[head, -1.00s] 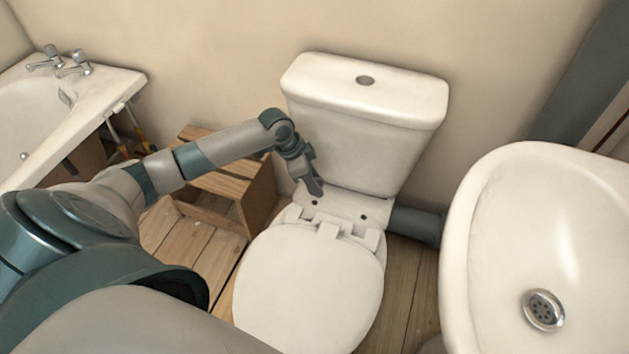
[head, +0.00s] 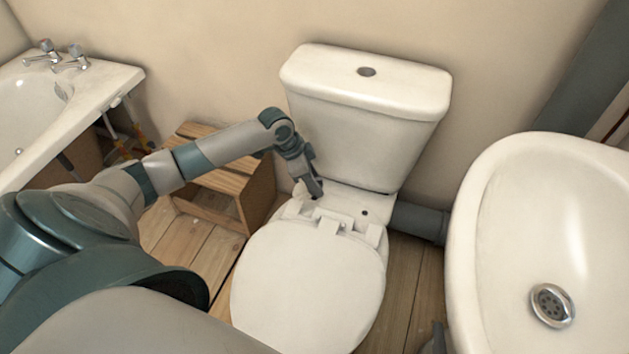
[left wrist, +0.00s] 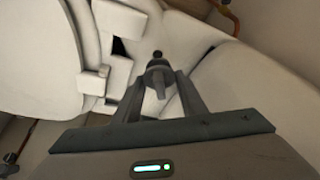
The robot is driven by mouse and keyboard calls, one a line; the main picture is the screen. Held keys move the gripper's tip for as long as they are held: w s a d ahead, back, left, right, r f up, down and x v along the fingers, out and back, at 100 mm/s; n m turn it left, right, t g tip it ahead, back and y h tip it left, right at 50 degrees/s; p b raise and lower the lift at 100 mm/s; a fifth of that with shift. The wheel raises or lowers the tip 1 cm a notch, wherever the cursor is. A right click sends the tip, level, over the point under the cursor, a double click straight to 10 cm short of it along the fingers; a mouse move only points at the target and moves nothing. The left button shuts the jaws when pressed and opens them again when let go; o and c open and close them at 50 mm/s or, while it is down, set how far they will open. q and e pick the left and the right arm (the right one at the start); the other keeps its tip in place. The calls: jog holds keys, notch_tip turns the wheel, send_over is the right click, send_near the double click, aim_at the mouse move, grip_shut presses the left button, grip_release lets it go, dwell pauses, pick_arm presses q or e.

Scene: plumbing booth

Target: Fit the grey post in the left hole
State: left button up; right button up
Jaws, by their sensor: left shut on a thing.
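The white toilet (head: 308,290) stands in the middle of the head view, with its lid down. Its rear ledge has a small dark right hole (head: 364,212). The left hole is hidden behind my left gripper (head: 317,194), which is low over the left side of the ledge. In the left wrist view this gripper (left wrist: 160,95) is shut on the grey post (left wrist: 157,80), held between its fingers. A dark round spot (left wrist: 157,54) shows just beyond the post; I cannot tell which hole it is. Whether the post's end touches the ledge is hidden.
The cistern (head: 365,125) rises right behind the ledge. A wooden step stool (head: 225,185) stands to the left, below my left forearm. The washbasin (head: 500,230) is on the right. A dark grey shape (head: 438,338) at the bottom edge may be part of my right gripper.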

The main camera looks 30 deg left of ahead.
pick_arm(q)
jog(key=shift+f+b, duration=0.6)
jog(key=shift+b, duration=0.1)
jog(key=shift+f+p, duration=0.35)
jog(key=shift+f, duration=0.9)
pick_arm(e)
jog(key=shift+w+a+r+t+y, duration=0.2)
jog(key=shift+r+t, duration=0.2)
jog(key=shift+r, duration=0.2)
jog(key=shift+w+a+r+t+y, duration=0.15)
jog(key=shift+r+t, duration=0.25)
jog(key=shift+r, duration=0.2)
jog(key=shift+w+a+r+t+y, duration=0.1)
jog(key=shift+w+a+r+t, duration=0.1)
jog(key=shift+r+t, duration=0.3)
jog(key=shift+r, duration=0.1)
pick_arm(q)
jog(key=shift+f+p, duration=0.15)
jog(key=shift+p, duration=0.15)
pick_arm(e)
jog(key=shift+r, duration=0.4)
